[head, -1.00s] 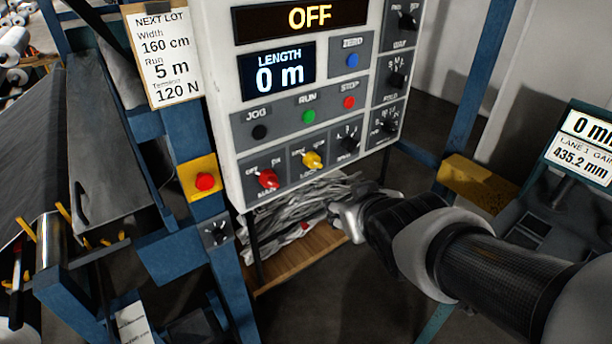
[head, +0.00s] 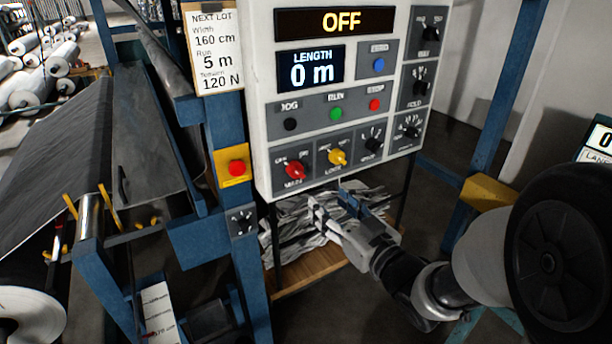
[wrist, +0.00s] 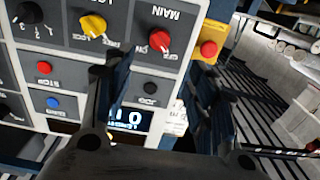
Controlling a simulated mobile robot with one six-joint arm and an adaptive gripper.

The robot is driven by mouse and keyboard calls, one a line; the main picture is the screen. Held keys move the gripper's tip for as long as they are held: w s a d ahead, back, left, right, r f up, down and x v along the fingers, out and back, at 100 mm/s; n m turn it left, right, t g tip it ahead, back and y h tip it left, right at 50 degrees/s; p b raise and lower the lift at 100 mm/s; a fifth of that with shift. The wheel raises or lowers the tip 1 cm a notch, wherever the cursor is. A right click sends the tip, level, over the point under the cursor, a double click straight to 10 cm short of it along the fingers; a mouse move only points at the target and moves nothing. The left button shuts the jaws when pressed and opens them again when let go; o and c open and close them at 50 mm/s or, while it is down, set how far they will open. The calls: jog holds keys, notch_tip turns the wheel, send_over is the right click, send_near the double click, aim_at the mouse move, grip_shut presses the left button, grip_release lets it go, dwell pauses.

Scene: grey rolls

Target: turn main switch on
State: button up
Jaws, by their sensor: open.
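The main switch is a red rotary knob (head: 295,170) at the lower left of the white control panel (head: 262,105). It also shows upside down in the wrist view (wrist: 160,40), with its label MAIN above it there. The display (head: 335,22) at the panel's top reads OFF. My gripper (head: 322,212) is open and empty, just below and to the right of the red knob in the head view. In the wrist view the fingers (wrist: 162,78) point toward the panel, and the red knob shows between and beyond their tips. I see no contact with it.
A yellow LOCAL knob (head: 337,157) sits right of the red one. A red button on a yellow plate (head: 236,167) is on the blue post to the left. Grey scraps (head: 290,225) lie on a wooden shelf below the panel.

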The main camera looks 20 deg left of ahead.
aim_at(300, 175)
jog(key=b+x, duration=0.1)
jog(key=x, duration=1.2)
jog(key=shift+w+a+b, duration=0.15)
jog(key=shift+w+b, duration=0.1)
jog(key=shift+b, duration=0.15)
jog(key=c, duration=1.1)
